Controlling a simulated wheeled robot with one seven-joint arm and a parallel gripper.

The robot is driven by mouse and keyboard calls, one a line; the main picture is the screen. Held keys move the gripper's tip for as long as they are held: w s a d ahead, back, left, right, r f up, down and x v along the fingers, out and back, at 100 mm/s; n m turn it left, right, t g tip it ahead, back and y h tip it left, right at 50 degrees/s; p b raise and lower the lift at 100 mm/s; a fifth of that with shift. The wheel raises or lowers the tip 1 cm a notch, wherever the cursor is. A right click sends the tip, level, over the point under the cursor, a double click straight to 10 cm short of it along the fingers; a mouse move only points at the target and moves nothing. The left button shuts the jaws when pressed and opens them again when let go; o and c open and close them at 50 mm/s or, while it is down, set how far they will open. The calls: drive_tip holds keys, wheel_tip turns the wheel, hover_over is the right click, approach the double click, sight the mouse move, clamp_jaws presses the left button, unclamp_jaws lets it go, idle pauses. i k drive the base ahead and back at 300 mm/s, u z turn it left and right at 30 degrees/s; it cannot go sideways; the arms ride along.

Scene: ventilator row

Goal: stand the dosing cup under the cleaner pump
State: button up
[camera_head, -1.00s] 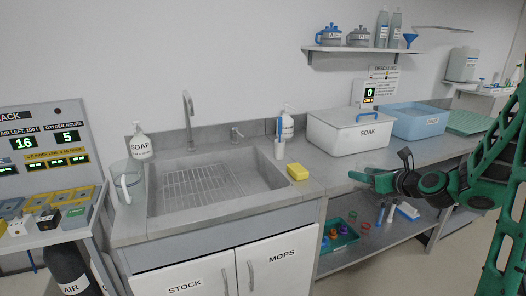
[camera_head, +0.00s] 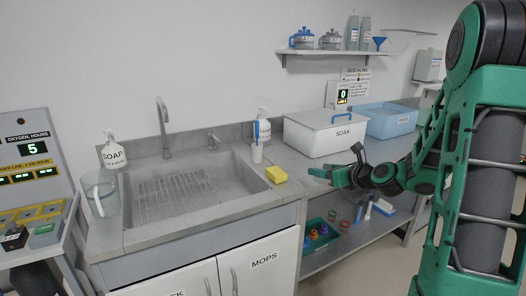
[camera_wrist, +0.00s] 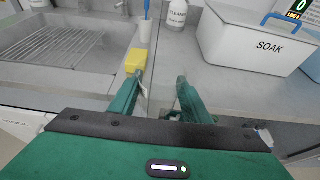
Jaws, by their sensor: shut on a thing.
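The cleaner pump (camera_head: 264,124) is a white pump bottle at the back of the counter, right of the sink; its lower part also shows in the wrist view (camera_wrist: 178,13). My gripper (camera_head: 336,166) is over the counter's front edge, in front of the SOAK box and well short of the pump. In the wrist view its fingers (camera_wrist: 160,98) stand apart around a faint, see-through thing, which I take to be the dosing cup (camera_wrist: 159,92). Its outline is hard to make out. The pump is ahead of the fingers, with clear space under its spout hard to judge.
A white cup with a blue brush (camera_head: 257,150) stands just in front of the pump. A yellow sponge (camera_head: 276,174) lies near the sink's right edge. The SOAK box (camera_head: 325,133) stands to the pump's right. Bare counter lies between sponge and box.

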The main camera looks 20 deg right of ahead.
sight(271, 149)
drive_tip(key=i, duration=1.3)
